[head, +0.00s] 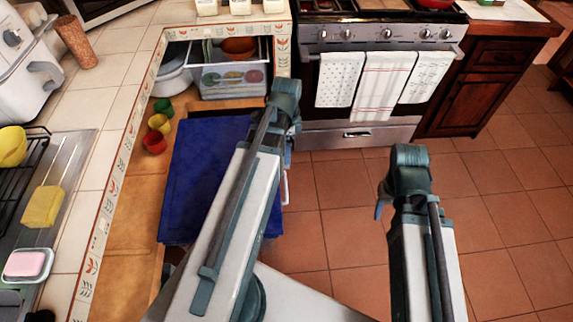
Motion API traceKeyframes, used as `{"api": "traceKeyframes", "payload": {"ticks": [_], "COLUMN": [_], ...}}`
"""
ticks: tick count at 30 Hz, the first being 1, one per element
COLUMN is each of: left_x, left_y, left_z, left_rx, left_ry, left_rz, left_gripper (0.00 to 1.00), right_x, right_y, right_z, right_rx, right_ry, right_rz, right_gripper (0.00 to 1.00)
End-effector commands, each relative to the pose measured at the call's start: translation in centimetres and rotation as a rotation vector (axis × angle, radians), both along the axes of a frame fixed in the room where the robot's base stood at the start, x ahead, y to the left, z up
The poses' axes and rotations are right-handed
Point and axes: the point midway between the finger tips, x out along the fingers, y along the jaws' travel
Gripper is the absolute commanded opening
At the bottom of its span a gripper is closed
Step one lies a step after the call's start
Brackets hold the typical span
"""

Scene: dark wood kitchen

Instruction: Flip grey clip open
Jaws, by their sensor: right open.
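I cannot make out a grey clip for certain. A large dark blue flat-topped object (205,165) stands at the left centre, partly hidden behind my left arm. A small pale piece shows at its right edge, too small to identify. My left gripper (288,150) is mostly hidden by its own arm beside the blue object's right edge; its jaws cannot be read. My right gripper (381,205) is over the floor to the right, apart from the blue object, and open, with only a small part of its fingers showing.
Red, yellow and green cups (158,122) sit on the wooden shelf at left, near a clear drawer bin (232,82). A tiled counter (105,105) with a yellow sponge (42,207) runs along the left. A stove (385,40) with hanging towels stands behind. The tiled floor (500,215) at right is clear.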

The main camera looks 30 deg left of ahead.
Motion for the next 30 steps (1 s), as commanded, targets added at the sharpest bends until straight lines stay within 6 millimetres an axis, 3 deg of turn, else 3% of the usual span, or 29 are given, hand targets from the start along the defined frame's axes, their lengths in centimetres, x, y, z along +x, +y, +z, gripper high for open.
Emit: {"api": "traceKeyframes", "payload": {"ticks": [1,9,22,30], "left_x": [0.0,0.0,0.0,0.0], "left_y": [0.0,0.0,0.0,0.0], "left_z": [-1.5,-4.9,-5.5,-5.5], "left_rx": [0.000,0.000,0.000,0.000], "left_ry": [0.000,0.000,0.000,0.000], "left_rz": [0.000,0.000,0.000,0.000], "left_gripper": [0.88,0.88,0.88,0.39], "right_x": [0.0,0.0,0.0,0.0], "right_y": [0.0,0.0,0.0,0.0], "right_z": [-1.5,-4.9,-5.5,-5.5], "right_rx": [0.000,0.000,0.000,0.000], "right_ry": [0.000,0.000,0.000,0.000], "right_rz": [0.000,0.000,0.000,0.000], "right_gripper": [0.50,0.50,0.50,0.50]}}
